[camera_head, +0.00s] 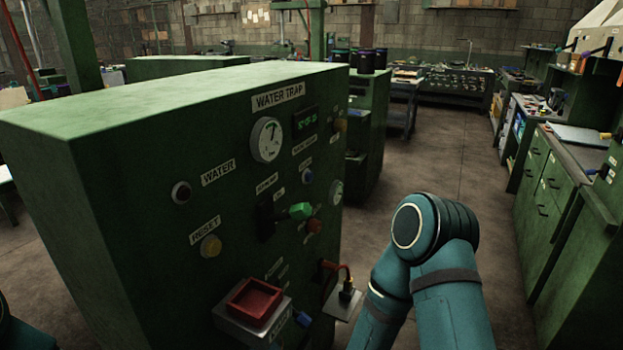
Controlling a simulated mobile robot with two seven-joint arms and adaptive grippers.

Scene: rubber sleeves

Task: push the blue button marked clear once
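The green cabinet labelled WATER TRAP (130,200) stands at the left, its control panel facing right. A small round blue button (307,174) sits on the panel below the green display, under a small label that I cannot read. Another small blue part (303,318) shows low on the panel beside the red tray-like box; its label is also unreadable. I cannot tell from the lettering which is marked clear. My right arm's teal elbow and links rise at the lower centre right, right of the panel. Neither gripper shows.
Open floor (445,150) lies right of the cabinet.

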